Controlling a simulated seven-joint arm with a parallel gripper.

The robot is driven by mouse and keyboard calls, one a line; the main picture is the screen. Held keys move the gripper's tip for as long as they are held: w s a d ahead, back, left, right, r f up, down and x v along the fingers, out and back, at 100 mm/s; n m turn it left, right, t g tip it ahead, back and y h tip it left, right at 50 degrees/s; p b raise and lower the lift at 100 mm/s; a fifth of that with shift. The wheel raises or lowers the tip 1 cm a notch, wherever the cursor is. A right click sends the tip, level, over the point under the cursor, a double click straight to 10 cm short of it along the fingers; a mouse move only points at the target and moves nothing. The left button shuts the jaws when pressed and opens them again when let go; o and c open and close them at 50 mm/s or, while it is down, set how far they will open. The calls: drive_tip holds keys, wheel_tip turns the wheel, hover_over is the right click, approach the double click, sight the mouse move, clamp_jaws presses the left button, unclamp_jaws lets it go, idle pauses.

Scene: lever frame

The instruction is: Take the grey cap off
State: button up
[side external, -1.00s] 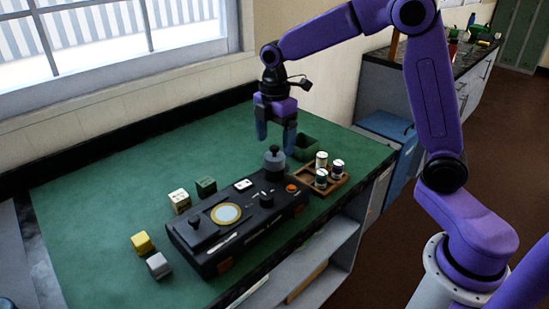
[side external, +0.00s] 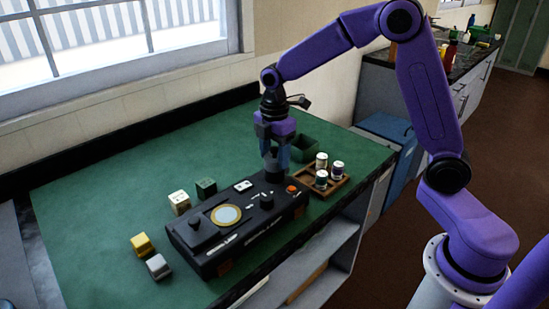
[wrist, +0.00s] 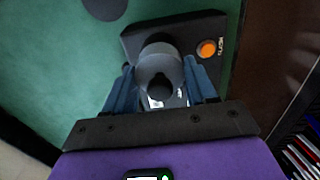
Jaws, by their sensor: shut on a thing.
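The grey cap (wrist: 160,62) is a round, dark grey piece with a black knob on top, at the right-hand end of the black lever frame (side external: 205,245). In the wrist view it lies between the two blue fingers of my gripper (wrist: 159,75). My gripper (side external: 275,162) points down and is shut on the cap.
An orange button (side external: 291,189) is close to the cap. Cubes, including a yellow one (side external: 141,243), lie left of the frame. The green tabletop (side external: 110,190) is clear at back left.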

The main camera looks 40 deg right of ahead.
drive_tip(key=shift+r, duration=0.15)
drive_tip(key=shift+r, duration=0.6)
drive_tip(key=s+d+r, duration=0.2)
drive_tip(key=s+r, duration=0.9)
drive_tip(key=s, duration=0.3)
drive_tip(key=w+d+f, duration=0.2)
drive_tip(key=w+f, duration=0.3)
drive_tip(key=w, duration=0.2)
drive_tip(key=w+d+f, duration=0.2)
drive_tip(key=w+f, duration=0.4)
drive_tip(key=w+d+f, duration=0.2)
drive_tip(key=w+f, duration=0.4)
drive_tip(key=w, duration=0.1)
drive_tip(key=shift+w+d+f, duration=0.15)
drive_tip(key=shift+w+f, duration=0.1)
drive_tip(key=shift+w, duration=0.05)
drive_tip(key=shift+w+f, duration=0.4)
drive_tip(key=shift+f, duration=1.6)
